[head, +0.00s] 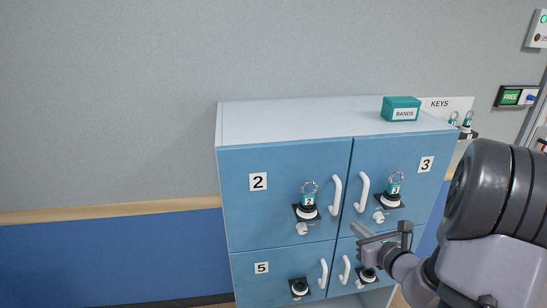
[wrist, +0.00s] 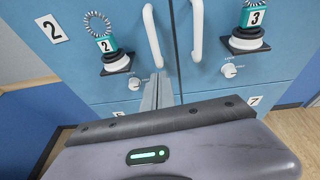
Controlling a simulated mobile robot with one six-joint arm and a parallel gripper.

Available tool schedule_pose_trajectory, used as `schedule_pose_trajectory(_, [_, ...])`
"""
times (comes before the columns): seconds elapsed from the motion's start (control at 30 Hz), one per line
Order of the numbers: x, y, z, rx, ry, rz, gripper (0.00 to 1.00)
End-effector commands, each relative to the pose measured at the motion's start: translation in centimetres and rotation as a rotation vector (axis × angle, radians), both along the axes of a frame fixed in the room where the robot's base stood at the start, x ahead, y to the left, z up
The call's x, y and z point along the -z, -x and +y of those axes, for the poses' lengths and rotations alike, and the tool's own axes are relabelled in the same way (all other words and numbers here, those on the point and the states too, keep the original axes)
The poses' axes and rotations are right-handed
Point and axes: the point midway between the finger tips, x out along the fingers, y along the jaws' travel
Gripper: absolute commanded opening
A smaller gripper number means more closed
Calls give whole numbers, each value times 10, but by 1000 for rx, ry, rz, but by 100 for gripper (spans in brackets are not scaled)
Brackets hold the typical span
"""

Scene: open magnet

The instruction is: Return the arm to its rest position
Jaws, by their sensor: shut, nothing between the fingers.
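My gripper (head: 357,232) is shut and empty in front of the blue locker cabinet (head: 290,222). In the head view it stands before the right-hand doors, just below door 3. In the wrist view its closed fingers (wrist: 158,92) point at the gap between the doors, below the white handles. I cannot tell how far they are from the door faces. My arm reaches in from the right edge of the head view and hides part of the cabinet's lower right.
Doors 2 (head: 283,190) and 3 (head: 410,172) are shut; each has a teal numbered key tag in its lock. A teal BANDS box (head: 401,108) sits on the cabinet top. A KEYS board (head: 447,106) hangs behind at right. The wall at left is clear.

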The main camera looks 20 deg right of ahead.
Motion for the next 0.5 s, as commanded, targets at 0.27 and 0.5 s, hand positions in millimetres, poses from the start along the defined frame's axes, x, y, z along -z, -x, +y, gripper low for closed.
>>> schedule_pose_trajectory(0.27, [-15,3,251,-885,510,57,0])
schedule_pose_trajectory(0.5, [48,152,358,-1702,1575,131,0])
